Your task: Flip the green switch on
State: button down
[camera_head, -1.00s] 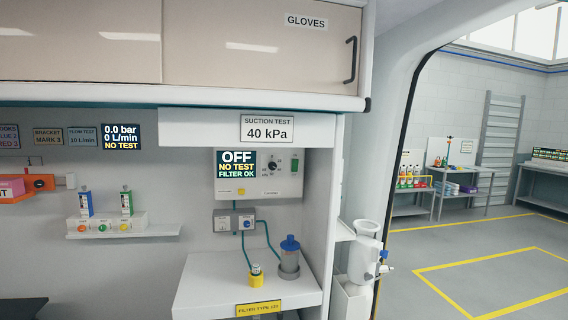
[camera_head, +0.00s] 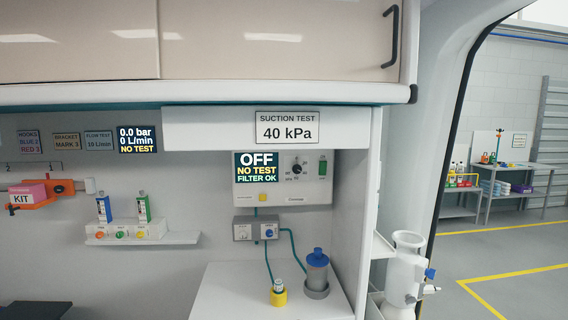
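The green switch (camera_head: 322,168) is a small upright green rocker at the right end of the white suction unit (camera_head: 283,190) on the wall. The unit's screen (camera_head: 257,168) reads "OFF, NO TEST, FILTER OK". A black dial (camera_head: 297,169) sits between the screen and the switch. A yellow button (camera_head: 263,197) is below the screen. The sign (camera_head: 287,127) above reads "SUCTION TEST 40 kPa". My gripper is not in view.
A white counter (camera_head: 235,290) below the unit holds a blue-lidded canister (camera_head: 317,270) and a small bottle in a yellow holder (camera_head: 278,293). Teal tubes hang from a grey wall block (camera_head: 257,229). A side panel (camera_head: 362,215) bounds the niche at right; an overhead cabinet (camera_head: 280,40) is above.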

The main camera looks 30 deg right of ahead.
aim_at(322, 164)
jog(key=z, duration=0.1)
jog(key=i, duration=0.85)
jog(key=z, duration=0.35)
